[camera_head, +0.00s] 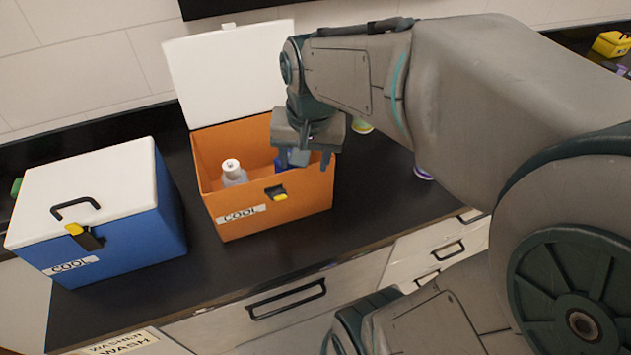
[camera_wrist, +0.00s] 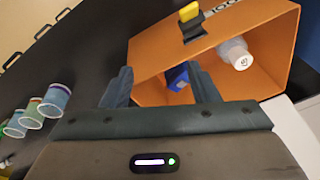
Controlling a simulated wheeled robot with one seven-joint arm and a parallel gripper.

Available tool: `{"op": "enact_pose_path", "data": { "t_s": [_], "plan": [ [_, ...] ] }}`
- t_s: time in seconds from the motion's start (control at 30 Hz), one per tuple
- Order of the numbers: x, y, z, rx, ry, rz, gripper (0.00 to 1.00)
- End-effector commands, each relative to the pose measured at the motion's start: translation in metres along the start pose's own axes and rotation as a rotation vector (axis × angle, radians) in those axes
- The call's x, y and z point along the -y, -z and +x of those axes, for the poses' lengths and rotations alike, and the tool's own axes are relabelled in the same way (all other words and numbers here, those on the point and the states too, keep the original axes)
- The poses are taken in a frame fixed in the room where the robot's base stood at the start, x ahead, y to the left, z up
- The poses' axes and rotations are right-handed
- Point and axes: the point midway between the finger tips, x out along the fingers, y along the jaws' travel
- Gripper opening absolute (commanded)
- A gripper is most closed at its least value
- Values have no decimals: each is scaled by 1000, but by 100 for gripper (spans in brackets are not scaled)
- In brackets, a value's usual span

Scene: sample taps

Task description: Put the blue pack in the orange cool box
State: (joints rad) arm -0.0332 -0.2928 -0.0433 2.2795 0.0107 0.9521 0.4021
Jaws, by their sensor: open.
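The orange cool box (camera_head: 245,208) stands open on the dark counter, its white lid (camera_head: 228,70) raised at the back. The blue pack (camera_wrist: 177,76) shows inside the orange box in the wrist view, close beside one finger. In the head view the pack (camera_head: 280,164) is mostly hidden behind my gripper and the box's front wall. My gripper (camera_head: 305,160) is open at the right part of the box's mouth, fingers pointing down. Its two fingers stand apart in the wrist view (camera_wrist: 160,72). I cannot tell whether a finger touches the pack.
A white-capped bottle (camera_head: 233,173) stands in the left part of the orange box. A closed blue cool box (camera_head: 105,240) with a white lid stands to the left. Several cups (camera_wrist: 56,98) stand on the counter beside the orange box. The counter in front is clear.

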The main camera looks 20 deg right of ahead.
Motion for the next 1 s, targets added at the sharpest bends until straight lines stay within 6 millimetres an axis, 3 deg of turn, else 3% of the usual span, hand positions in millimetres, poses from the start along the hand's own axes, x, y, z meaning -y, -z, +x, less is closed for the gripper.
{"op": "enact_pose_path", "data": {
  "t_s": [0.1, 0.3, 1.0],
  "plan": [
    [-13, -31, -7, -53, 11, -174, 54],
    [-26, -62, -7, -105, 6, -376, 54],
    [-29, -69, -6, -116, 3, -427, 54]
  ]
}}
